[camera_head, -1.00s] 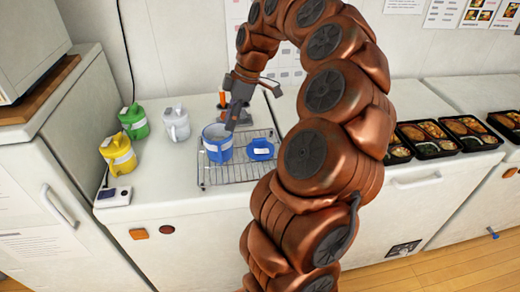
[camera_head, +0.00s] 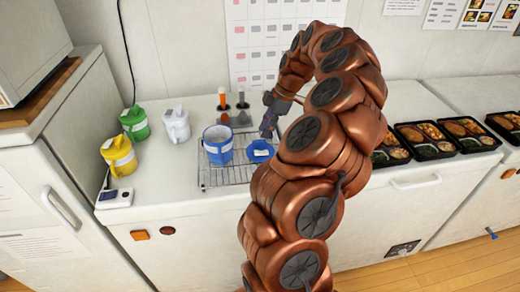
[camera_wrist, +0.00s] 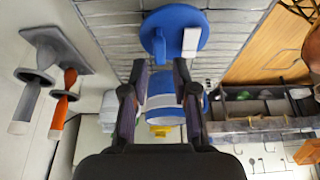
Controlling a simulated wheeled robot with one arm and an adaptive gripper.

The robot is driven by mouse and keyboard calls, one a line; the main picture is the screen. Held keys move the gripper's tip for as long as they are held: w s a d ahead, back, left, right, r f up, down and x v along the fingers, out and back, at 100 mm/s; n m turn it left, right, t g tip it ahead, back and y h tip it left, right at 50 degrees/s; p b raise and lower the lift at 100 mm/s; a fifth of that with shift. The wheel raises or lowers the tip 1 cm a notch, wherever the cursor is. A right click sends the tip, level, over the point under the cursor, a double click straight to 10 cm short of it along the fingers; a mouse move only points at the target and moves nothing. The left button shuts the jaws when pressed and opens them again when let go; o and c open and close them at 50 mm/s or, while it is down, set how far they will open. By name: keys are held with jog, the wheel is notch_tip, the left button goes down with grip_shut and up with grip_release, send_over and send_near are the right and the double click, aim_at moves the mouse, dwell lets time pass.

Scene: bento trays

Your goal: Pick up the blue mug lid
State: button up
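The blue mug lid (camera_head: 260,150) lies on the wire rack (camera_head: 203,181), just right of the open blue mug (camera_head: 217,146). In the wrist view the lid (camera_wrist: 186,20) shows as a blue disc with a knob and a white label, beyond my fingertips. The mug (camera_wrist: 163,108) shows there partly hidden behind my fingers. My gripper (camera_wrist: 160,75) is open with nothing between its fingers. In the head view my gripper (camera_head: 268,124) is above and slightly right of the lid, apart from it.
A holder with two upright tools (camera_head: 223,104) stands behind the rack. Bento trays (camera_head: 466,133) line the counter at right. The counter left of the rack is mostly clear.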

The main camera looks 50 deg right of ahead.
aim_at(259, 141)
jog(key=shift+p+x, duration=0.95)
jog(key=shift+x, duration=1.25)
jog(key=shift+c, duration=0.3)
grip_shut()
